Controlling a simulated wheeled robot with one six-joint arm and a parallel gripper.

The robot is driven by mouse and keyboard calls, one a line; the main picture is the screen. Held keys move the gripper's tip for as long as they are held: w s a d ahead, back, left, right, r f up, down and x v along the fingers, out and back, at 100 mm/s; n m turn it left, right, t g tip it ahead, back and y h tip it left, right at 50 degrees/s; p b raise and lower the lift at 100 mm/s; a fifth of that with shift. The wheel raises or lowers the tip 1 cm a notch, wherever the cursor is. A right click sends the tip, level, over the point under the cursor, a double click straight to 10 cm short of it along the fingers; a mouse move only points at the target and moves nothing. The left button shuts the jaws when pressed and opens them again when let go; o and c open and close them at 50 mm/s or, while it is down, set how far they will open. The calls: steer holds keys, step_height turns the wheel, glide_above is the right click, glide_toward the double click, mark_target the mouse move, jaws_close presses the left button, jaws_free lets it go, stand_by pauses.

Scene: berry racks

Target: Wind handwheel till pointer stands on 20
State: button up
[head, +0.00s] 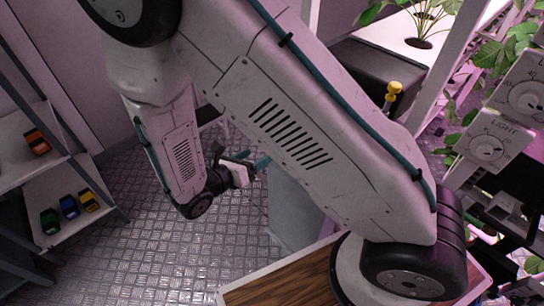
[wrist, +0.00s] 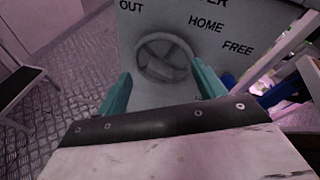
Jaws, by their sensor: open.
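A grey handwheel (wrist: 165,58) with a rim and crossing spokes is on a pale panel (wrist: 215,60) in the wrist view. The panel carries the words OUT, HOME and FREE. My gripper (wrist: 163,88) has its two teal fingers apart, below the wheel in the picture, with nothing between them. I cannot tell how far the fingers are from the wheel. In the head view my gripper (head: 252,162) is beside a grey cabinet (head: 293,212), and my arm hides part of that area. I make out no pointer or 20 mark on the wheel's panel.
Two dials, one labelled LIGHT (head: 487,150) and one above it (head: 527,96), are on the right. A yellow knob (head: 394,88) stands near a dark box. A shelf rack (head: 60,185) with small coloured items is on the left. Open metal floor (head: 130,250) lies between.

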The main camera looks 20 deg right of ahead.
steer(key=w+d+f+m+y, duration=0.1)
steer(key=w+d+f+m, duration=0.1)
steer(key=d+f+m, duration=0.3)
steer(key=d+m, duration=0.2)
steer(key=m, duration=0.1)
steer(key=shift+f+m, duration=0.15)
steer(key=shift+m, duration=0.15)
steer(key=shift+a, duration=0.1)
steer(key=c, duration=1)
